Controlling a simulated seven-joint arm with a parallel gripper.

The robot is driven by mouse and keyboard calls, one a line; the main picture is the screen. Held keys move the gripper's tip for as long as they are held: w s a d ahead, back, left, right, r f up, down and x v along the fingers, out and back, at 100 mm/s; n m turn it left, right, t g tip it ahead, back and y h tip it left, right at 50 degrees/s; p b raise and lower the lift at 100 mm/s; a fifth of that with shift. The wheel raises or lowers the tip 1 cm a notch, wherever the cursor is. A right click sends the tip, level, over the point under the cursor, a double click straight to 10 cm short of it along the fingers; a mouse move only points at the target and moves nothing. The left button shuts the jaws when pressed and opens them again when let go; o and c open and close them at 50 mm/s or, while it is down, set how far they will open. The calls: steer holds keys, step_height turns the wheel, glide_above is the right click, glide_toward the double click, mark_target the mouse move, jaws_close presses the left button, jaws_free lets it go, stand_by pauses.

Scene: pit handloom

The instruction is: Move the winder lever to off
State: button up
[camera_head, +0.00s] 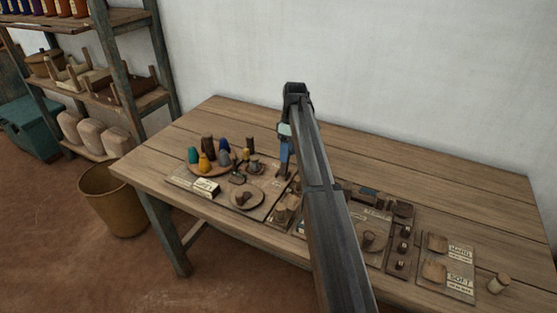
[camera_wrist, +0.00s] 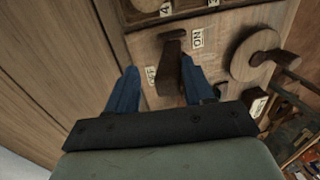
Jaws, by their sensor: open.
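The winder lever (camera_wrist: 169,62) is a dark wooden piece on a light wooden panel in the wrist view. An ON label (camera_wrist: 197,38) lies to its upper right, and an OFF label (camera_wrist: 151,76) lies on its lower left side. My gripper (camera_wrist: 158,67) is open, its two blue fingers on either side of the lever's lower part. The right finger looks closer to the lever; I cannot tell whether it touches. In the head view my gripper (camera_head: 284,170) points down over the table boards, and the lever is not clearly made out there.
A round wooden disc (camera_wrist: 254,55) with a dark handle sits right of the lever. Number labels (camera_wrist: 166,8) line the panel's top. In the head view, a plate of coloured cones (camera_head: 209,167) stands left of my gripper. The table's back (camera_head: 400,160) is clear.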

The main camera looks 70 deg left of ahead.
stand_by(0.5)
steer(key=shift+s+d, duration=0.15)
steer(key=shift+o, duration=0.2)
steer(key=shift+o, duration=0.6)
steer(key=shift+r, duration=0.15)
steer(key=shift+r, duration=3.15)
steer(key=shift+d, duration=0.1)
